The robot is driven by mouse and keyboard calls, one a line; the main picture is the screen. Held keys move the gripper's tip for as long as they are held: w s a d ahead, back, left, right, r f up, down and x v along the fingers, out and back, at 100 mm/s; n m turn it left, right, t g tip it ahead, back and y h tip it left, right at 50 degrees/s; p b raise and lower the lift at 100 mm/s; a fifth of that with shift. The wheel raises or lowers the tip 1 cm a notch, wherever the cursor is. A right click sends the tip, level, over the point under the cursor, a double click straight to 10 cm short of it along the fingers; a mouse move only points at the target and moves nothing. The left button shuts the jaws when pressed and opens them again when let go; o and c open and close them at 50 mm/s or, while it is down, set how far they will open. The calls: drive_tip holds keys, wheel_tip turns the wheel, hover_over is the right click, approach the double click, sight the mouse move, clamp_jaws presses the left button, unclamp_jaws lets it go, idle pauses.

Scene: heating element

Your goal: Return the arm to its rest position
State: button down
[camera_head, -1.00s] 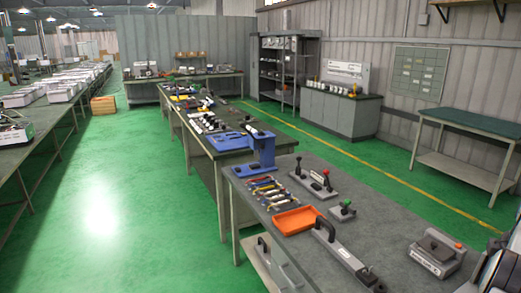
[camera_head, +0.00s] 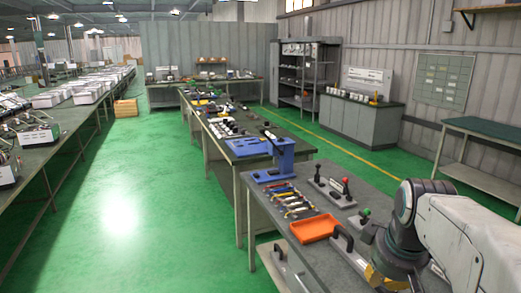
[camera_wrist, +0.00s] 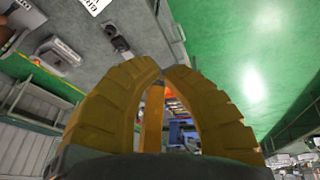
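In the head view, my white and dark arm reaches in from the right over the near grey workbench (camera_head: 265,203). A yellow part of my gripper (camera_head: 374,279) shows at the bottom, and its fingertips are hidden or out of frame. My arm covers the right part of the bench in the head view.
An orange tray (camera_head: 314,228), a row of tools (camera_head: 290,200), a blue stand (camera_head: 284,158) and a red-knobbed lever fixture (camera_head: 335,191) are on the near bench. Part of a black handle (camera_head: 345,243) shows close to my arm. Open green floor (camera_head: 140,200) lies left.

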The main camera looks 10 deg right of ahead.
drive_tip(key=s+a+f, duration=0.3)
drive_tip(key=s+a, duration=0.2)
drive_tip(key=s, duration=0.1)
drive_tip(key=s+a+f+m+y, duration=0.1)
drive_tip(key=s+a+f, duration=0.1)
drive_tip(key=s+a, duration=0.4)
drive_tip(key=shift+s+f+m+y, duration=0.3)
drive_tip(key=shift+s+f, duration=0.1)
drive_tip(key=shift+s, duration=0.15)
